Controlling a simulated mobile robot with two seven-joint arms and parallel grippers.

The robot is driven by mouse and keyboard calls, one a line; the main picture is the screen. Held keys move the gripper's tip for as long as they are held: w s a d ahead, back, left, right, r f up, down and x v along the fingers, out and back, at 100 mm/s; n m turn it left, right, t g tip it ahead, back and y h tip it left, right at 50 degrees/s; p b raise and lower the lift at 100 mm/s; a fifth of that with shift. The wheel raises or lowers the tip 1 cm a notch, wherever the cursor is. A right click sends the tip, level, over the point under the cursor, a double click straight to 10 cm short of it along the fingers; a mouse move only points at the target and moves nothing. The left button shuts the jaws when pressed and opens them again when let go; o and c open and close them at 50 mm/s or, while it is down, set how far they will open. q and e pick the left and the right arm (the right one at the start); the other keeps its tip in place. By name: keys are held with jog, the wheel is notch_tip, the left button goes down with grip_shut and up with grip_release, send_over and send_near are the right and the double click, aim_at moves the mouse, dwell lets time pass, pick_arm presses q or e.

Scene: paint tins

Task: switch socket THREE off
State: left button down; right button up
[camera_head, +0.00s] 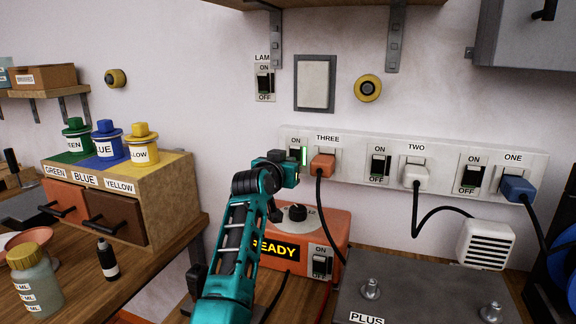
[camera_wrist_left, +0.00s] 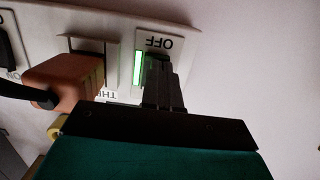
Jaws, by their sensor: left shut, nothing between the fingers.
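Socket THREE is the left unit on the white wall strip (camera_head: 341,164), with an orange plug (camera_head: 323,165) in it. It also shows upside down in the wrist view, with the orange plug (camera_wrist_left: 72,82) beside the switch plate (camera_wrist_left: 170,42). A green light strip (camera_head: 304,156) glows beside the switch, and also in the wrist view (camera_wrist_left: 138,68). My left gripper (camera_head: 293,157) is shut and empty, its fingertips (camera_wrist_left: 156,60) at the switch near the OFF label. The fingers hide the rocker, so its position and any contact cannot be told. My right gripper is not in view.
Sockets TWO, with a white plug (camera_head: 416,177), and ONE, with a blue plug (camera_head: 517,189), lie to the right. An orange READY box (camera_head: 335,225) stands below my gripper. A LAMP switch (camera_head: 265,83) is above. A dark PLUS plate (camera_head: 425,285) is in front.

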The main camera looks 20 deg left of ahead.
pick_arm(q)
jog(key=t+b, duration=0.1)
jog(key=b, duration=0.1)
jog(key=t+b, duration=0.1)
jog(key=shift+w+t+b, duration=0.25)
jog(key=shift+t+b, duration=0.05)
jog(key=shift+b, duration=0.05)
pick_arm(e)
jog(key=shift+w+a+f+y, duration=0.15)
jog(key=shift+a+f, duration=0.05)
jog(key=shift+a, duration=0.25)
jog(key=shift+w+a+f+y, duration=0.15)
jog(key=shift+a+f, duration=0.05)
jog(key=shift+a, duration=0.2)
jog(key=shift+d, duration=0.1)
